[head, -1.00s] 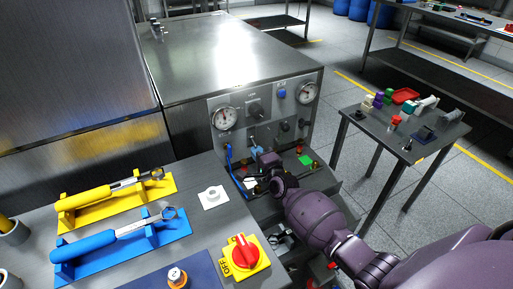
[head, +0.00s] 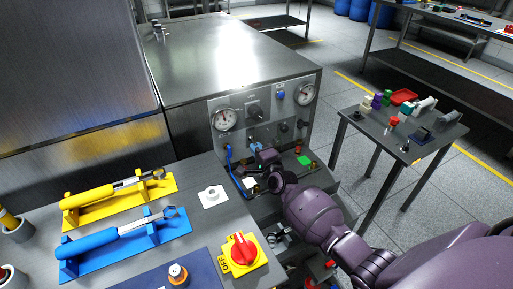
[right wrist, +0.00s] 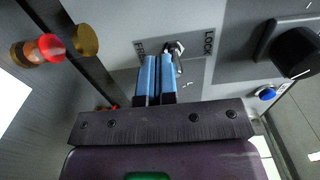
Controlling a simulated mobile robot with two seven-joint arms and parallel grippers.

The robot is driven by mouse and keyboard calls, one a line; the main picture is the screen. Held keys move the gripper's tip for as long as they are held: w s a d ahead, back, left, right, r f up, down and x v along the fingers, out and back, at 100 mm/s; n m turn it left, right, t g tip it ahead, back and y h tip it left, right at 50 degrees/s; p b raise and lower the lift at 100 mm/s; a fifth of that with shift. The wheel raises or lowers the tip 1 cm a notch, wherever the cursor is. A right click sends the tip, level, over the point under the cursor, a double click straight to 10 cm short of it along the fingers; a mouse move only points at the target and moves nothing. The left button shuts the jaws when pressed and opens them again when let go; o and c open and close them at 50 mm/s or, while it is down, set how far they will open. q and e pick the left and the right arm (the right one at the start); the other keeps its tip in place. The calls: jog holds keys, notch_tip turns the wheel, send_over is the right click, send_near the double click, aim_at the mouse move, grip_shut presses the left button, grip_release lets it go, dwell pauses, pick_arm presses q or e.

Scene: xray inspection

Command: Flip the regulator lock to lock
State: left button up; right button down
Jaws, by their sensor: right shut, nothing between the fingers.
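The regulator lock (right wrist: 178,50) is a small metal lever on a grey label plate of the machine's front panel. In the right wrist view the plate reads LOCK on the right; the word on the left is partly covered and starts with F. My right gripper (right wrist: 157,60) has blue fingers, shut together and empty. Its tips are at the plate, just left of the lever and partly in front of it; I cannot tell whether they touch. In the head view my right gripper (head: 257,148) is low at the panel and hides the lever. My left gripper is out of view.
Two gauges (head: 224,119) and a black knob (head: 254,107) are on the panel above. A black knob (right wrist: 295,50) is right of the lock in the wrist view. A workbench with wrench holders (head: 120,238) and a red switch (head: 241,248) stands at left.

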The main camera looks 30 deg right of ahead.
pick_arm(q)
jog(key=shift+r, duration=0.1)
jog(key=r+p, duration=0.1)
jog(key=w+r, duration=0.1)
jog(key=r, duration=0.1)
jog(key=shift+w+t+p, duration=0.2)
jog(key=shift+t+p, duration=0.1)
jog(key=shift+p, duration=0.1)
pick_arm(e)
jog(key=s, duration=0.7)
jog(key=shift+a+f, duration=0.2)
jog(key=shift+f, duration=0.1)
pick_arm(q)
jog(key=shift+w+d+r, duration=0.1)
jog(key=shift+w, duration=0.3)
